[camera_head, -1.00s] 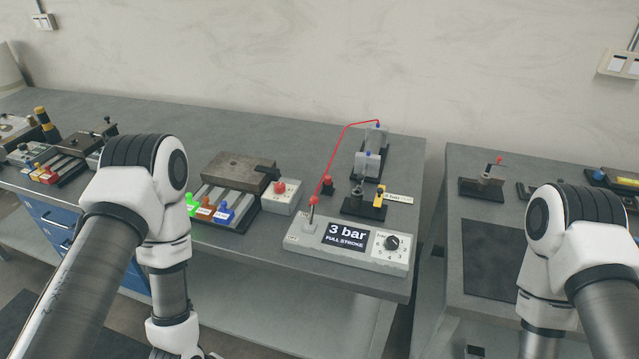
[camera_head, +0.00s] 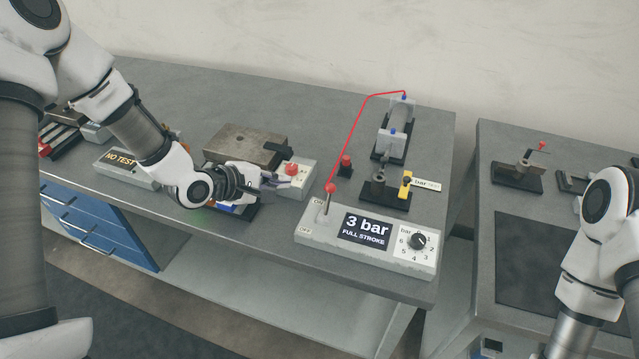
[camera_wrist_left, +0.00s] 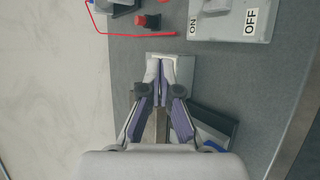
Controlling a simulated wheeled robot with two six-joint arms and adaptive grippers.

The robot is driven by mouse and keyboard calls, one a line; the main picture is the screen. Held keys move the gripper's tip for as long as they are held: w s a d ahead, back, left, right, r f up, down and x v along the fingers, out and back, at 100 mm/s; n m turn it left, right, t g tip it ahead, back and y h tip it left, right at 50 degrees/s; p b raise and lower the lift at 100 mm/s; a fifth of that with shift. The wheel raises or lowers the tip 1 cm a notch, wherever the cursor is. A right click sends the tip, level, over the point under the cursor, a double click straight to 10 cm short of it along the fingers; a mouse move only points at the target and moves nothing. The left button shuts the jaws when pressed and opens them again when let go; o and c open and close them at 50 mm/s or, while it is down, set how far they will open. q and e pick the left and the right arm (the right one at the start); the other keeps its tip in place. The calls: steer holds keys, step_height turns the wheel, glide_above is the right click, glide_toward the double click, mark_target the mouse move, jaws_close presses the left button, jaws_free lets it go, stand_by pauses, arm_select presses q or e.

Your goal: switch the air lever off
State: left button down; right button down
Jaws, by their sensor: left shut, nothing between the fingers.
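The air lever (camera_head: 328,199) has a red knob and stands on the left end of a pale grey control box (camera_head: 375,259), leaning slightly toward the back. The box display reads "3 bar FULL STROKE". In the left wrist view, ON and OFF labels show on the box (camera_wrist_left: 232,30) at the top. The lever's knob cannot be made out clearly there. My left gripper (camera_head: 284,182) is shut and empty, left of the lever, over a small box with a red button (camera_head: 292,169). It also shows in the wrist view (camera_wrist_left: 164,72). My right gripper is out of view.
A fixture with a brown block (camera_head: 246,144) lies behind my left gripper. A red hose (camera_head: 352,132) runs from near the lever to a cylinder (camera_head: 397,120). A small red button (camera_head: 345,162) and a black stand (camera_head: 383,195) sit behind the control box. A gap separates the right-hand table.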

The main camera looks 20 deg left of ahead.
arm_select(q)
steer(key=p, duration=0.2)
glide_above(319, 205)
steer(key=w+a, duration=0.2)
steer(key=a, duration=0.1)
steer(key=f, duration=0.5)
steer(key=shift+w+d+f, duration=0.2)
steer(key=shift+f, duration=0.05)
steer(key=shift+s+d+r+p, duration=0.75)
steer(key=shift+s+d+r, duration=0.1)
steer(key=shift+s+d, duration=0.3)
steer(key=shift+s+d+r, duration=0.1)
steer(key=shift+s+d, duration=0.05)
steer(key=shift+s, duration=0.1)
steer(key=shift+w+f, duration=0.2)
